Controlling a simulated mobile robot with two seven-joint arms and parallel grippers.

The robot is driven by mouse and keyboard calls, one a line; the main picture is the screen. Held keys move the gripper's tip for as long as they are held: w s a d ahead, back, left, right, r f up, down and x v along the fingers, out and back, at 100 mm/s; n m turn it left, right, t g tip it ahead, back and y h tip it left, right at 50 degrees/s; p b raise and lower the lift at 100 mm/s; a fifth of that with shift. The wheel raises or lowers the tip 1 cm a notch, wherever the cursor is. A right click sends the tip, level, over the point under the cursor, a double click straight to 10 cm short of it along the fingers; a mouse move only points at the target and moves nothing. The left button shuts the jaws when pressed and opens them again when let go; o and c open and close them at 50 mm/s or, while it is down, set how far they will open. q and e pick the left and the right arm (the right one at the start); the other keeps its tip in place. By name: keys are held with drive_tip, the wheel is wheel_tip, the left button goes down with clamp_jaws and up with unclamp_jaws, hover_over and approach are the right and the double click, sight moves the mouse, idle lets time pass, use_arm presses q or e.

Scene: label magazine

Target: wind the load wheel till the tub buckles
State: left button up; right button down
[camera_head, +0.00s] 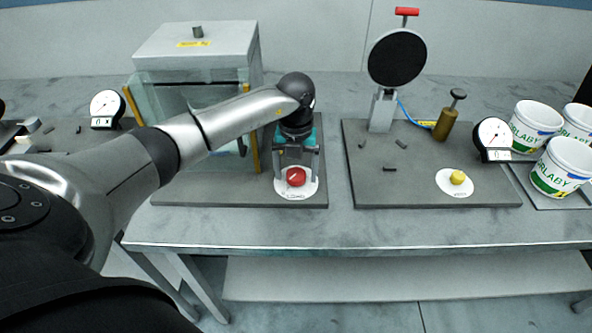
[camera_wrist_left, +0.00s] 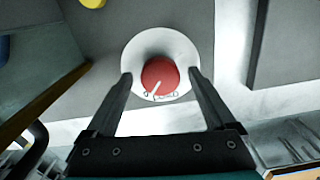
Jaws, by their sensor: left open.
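The load wheel is a red knob (camera_head: 296,177) with a pale pointer line on a white round dial marked LOAD. It also shows in the left wrist view (camera_wrist_left: 160,76), on its white dial (camera_wrist_left: 137,58). My left gripper (camera_head: 295,170) points down over the knob. In the left wrist view its two fingers (camera_wrist_left: 161,78) are apart on either side of the knob, with gaps between, so no contact shows. The press is a glass-sided box (camera_head: 196,50) with a grey top. The inside is partly hidden by my left arm, and I cannot make out a tub in it.
White tubs (camera_head: 560,167) with green print stand at the right on a tray. A second board (camera_head: 430,194) holds a yellow knob (camera_head: 457,178), a gauge (camera_head: 493,135), a brass cylinder (camera_head: 446,122) and a black disc (camera_head: 397,57) on a stand. Another gauge (camera_head: 107,105) stands left of the press.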

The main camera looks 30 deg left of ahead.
use_arm(q)
drive_tip(key=c, duration=1.4)
drive_tip(key=m+b, duration=0.1)
drive_tip(key=m, duration=0.3)
drive_tip(key=shift+m, duration=0.4)
drive_tip(key=m+b, duration=0.1)
drive_tip(key=m, duration=0.3)
drive_tip(key=shift+m+b, duration=0.3)
drive_tip(key=shift+b, duration=0.1)
drive_tip(key=m+b, duration=0.1)
drive_tip(key=m, duration=0.3)
drive_tip(key=shift+m+b, duration=0.75)
drive_tip(key=shift+m, duration=1.55)
